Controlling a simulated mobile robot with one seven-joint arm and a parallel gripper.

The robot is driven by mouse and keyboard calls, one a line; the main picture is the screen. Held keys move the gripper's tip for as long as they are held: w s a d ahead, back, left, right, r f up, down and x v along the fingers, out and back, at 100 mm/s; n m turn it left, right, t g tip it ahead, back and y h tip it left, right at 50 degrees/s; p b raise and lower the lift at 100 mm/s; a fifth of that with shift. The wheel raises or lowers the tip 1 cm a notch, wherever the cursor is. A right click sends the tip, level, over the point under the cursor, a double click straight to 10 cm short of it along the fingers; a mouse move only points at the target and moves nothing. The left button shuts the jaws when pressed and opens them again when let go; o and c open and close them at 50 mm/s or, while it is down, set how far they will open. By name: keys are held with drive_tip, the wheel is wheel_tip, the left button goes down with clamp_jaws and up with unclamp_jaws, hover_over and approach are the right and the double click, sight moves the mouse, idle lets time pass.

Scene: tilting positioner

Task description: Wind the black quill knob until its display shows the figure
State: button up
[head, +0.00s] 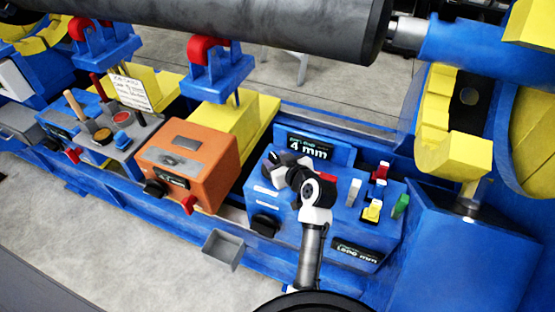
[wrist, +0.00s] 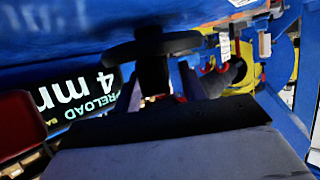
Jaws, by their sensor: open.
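A blue control box holds a lit display (head: 308,147) reading 4 mm on its upper back part. The wrist view shows this display (wrist: 80,100) turned over, with the word PRELOAD and 4 mm. A black knob (wrist: 152,62) with a wide flat disc and narrower stem shows ahead of my gripper (wrist: 162,88). The gripper is open, with a finger on either side of the stem; contact cannot be told. In the head view my gripper (head: 290,172) is over the box's upper left and hides most of this knob. Another black knob (head: 265,224) is low on the box front.
The box also carries a second display (head: 357,251), a white lever (head: 353,192) and red, yellow and green switches (head: 400,206). An orange box (head: 190,160) stands left. A large dark cylinder (head: 250,20) crosses above. A grey tray (head: 223,249) is at front.

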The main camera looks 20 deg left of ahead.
clamp_jaws()
drive_tip(key=shift+m+t+h+p, duration=0.4)
drive_tip(key=shift+m+t+h, duration=0.3)
drive_tip(key=shift+m+t, duration=0.15)
unclamp_jaws()
drive_tip(key=b+v, duration=0.2)
drive_tip(key=v, duration=1.2)
drive_tip(key=shift+w, duration=0.1)
